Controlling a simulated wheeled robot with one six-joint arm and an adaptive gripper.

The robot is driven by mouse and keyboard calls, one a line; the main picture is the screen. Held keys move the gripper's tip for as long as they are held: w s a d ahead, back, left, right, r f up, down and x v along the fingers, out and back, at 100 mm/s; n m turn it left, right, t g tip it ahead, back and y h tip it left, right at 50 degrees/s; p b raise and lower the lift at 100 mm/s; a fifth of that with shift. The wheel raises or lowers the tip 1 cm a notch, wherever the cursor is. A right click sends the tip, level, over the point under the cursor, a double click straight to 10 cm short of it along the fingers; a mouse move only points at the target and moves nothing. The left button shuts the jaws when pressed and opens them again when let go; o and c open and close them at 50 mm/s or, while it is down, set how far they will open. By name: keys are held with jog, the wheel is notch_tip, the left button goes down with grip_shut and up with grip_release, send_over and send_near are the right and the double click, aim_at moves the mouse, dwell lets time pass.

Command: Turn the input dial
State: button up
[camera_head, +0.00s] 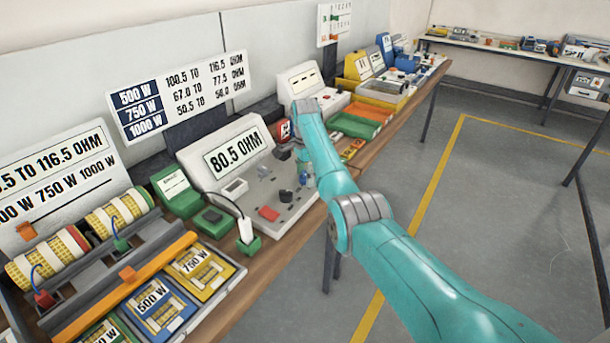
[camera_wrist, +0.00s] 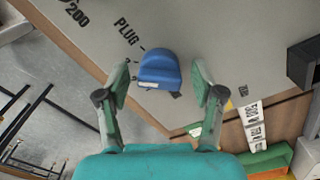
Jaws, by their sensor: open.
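The input dial (camera_wrist: 159,70) is a blue knob on a grey panel in the wrist view, with "PLUG" and "200" printed beside it. My gripper (camera_wrist: 162,80) is open, with one finger on each side of the dial. Gaps show between the fingers and the dial, so it is not clamped. In the head view the meter (camera_head: 225,152) reads "80.5 OHM", and my arm reaches down over the right end of its panel. The dial there is small and partly hidden by my gripper (camera_head: 301,168).
A black block (camera_wrist: 304,62) stands on the panel at the right in the wrist view. A white plug in a green socket (camera_head: 248,244) stands by the panel's front edge. Coils, cards and trays crowd the bench; the floor to the right is open.

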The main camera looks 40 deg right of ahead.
jog(key=shift+c, duration=0.3)
jog(key=c, duration=1)
jog(key=shift+c, duration=0.2)
jog(key=n, duration=0.7)
jog(key=shift+n, duration=0.3)
jog(key=n, duration=0.4)
jog(key=shift+n, duration=2)
